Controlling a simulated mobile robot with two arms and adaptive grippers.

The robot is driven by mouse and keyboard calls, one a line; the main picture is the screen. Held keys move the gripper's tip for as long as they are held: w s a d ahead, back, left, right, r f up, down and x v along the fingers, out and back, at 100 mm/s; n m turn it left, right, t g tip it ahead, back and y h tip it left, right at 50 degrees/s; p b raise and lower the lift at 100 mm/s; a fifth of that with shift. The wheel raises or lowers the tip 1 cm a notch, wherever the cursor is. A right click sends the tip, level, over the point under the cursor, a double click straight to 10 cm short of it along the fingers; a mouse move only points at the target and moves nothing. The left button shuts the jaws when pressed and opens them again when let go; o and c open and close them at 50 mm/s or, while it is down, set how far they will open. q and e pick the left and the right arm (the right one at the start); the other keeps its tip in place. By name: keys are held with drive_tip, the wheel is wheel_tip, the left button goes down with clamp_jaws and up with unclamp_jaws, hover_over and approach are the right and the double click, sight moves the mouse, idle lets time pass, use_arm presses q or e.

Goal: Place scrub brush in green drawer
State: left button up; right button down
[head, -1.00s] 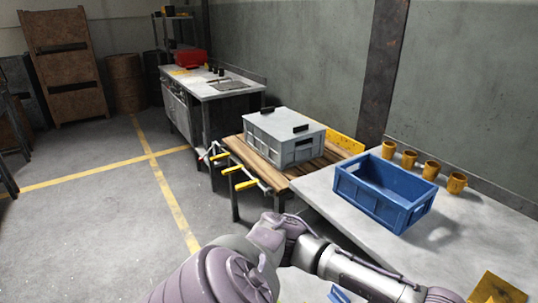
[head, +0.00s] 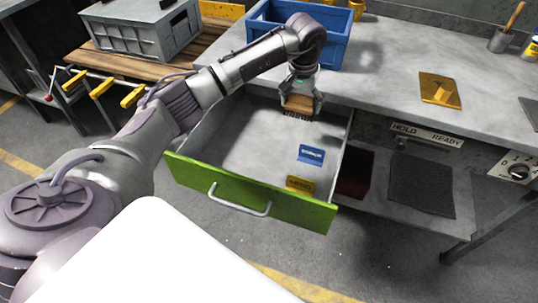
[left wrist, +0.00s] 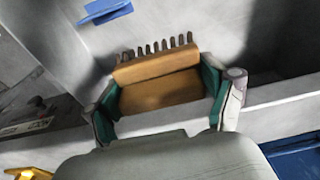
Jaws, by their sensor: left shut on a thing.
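The scrub brush (head: 298,104) has a wooden block and dark bristles. My left gripper (head: 301,98) is shut on it and holds it over the back part of the open green drawer (head: 245,192), bristles downward. In the left wrist view the brush (left wrist: 160,82) sits between the two green-padded fingers of the gripper (left wrist: 160,100). The drawer is pulled out from under the grey bench and holds a blue label piece (head: 311,154) and a yellow one (head: 300,184). My right gripper is not in view.
The blue crate (head: 336,50) stands on the bench behind the gripper. A yellow plate with a block (head: 440,90) lies on the bench to the right. The grey bench edge (head: 380,103) runs along the drawer's back. Most of the drawer floor is bare.

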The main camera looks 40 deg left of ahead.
use_arm(q)
hover_over(263, 149)
drive_tip(key=f, duration=0.6)
drive_tip(key=shift+s+f+p, duration=0.2)
drive_tip(key=shift+f+p, duration=0.15)
wheel_tip(263, 149, down, 4)
drive_tip(key=shift+a, duration=0.1)
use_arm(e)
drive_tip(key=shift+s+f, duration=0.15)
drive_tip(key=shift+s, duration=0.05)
use_arm(q)
drive_tip(key=shift+f, duration=0.1)
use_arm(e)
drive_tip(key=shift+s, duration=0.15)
use_arm(q)
drive_tip(key=o, duration=0.9)
drive_tip(key=shift+c, duration=0.2)
